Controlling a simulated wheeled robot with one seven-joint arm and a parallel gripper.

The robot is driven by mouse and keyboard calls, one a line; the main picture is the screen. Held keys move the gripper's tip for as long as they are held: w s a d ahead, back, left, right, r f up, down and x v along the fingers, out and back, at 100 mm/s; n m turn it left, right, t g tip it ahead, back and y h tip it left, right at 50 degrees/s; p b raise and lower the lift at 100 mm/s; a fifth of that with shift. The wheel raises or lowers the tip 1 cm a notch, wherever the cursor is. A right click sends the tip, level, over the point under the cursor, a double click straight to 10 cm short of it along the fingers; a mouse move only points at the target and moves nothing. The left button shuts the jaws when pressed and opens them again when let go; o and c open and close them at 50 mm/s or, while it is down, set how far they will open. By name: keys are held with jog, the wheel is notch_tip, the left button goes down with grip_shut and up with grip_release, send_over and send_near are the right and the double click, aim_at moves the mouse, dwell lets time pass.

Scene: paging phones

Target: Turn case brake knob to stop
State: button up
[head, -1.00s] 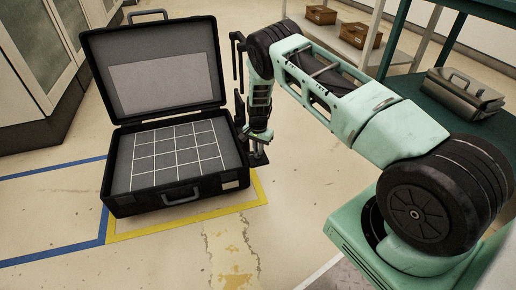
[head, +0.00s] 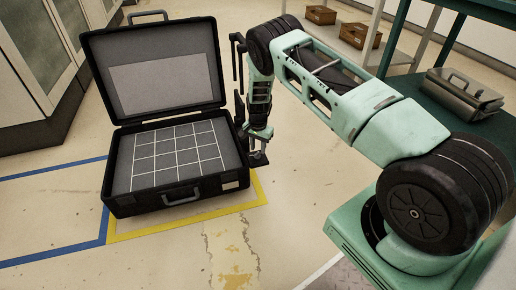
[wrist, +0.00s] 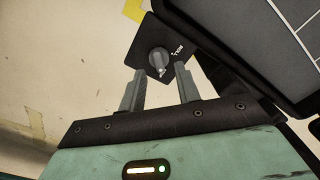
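The open black case (head: 160,195) sits on the floor with its lid up and a white grid on its inside. A small black plate (head: 259,159) sticks out at its right side. In the wrist view the plate (wrist: 143,45) carries a round grey brake knob (wrist: 158,60) with a light pointer mark toward the fingers and white lettering beside it, which looks like "ROLL". My gripper (wrist: 160,68) is open, one finger on each side of the knob's near edge. I cannot tell whether the fingers touch it. In the head view the gripper (head: 258,140) is above the plate and the knob is hidden.
Yellow floor tape (head: 190,220) borders the case, with blue tape (head: 60,252) to the left. Floor in front of the case is clear.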

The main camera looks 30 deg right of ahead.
aim_at(258, 152)
notch_tip(258, 152, up, 16)
jog(key=p, duration=0.5)
jog(key=shift+f, duration=0.1)
jog(key=s+a+r+n+y, duration=0.1)
jog(key=s+a+r+n, duration=0.4)
jog(key=a+r, duration=0.55)
jog(key=s+a+r+n+y, duration=0.1)
jog(key=s+a+r+n, duration=0.2)
jog(key=s+a+r, duration=0.75)
jog(key=s+a+r+n, duration=0.4)
jog(key=s+a+n, duration=0.2)
jog(key=s+a, duration=0.35)
jog(key=s+d+r+n+h, duration=0.15)
jog(key=s+n, duration=0.45)
jog(key=s, duration=0.9)
notch_tip(258, 152, up, 34)
jog(key=p, duration=3.3)
jog(key=shift+f+p, duration=0.2)
jog(key=shift+p, duration=0.1)
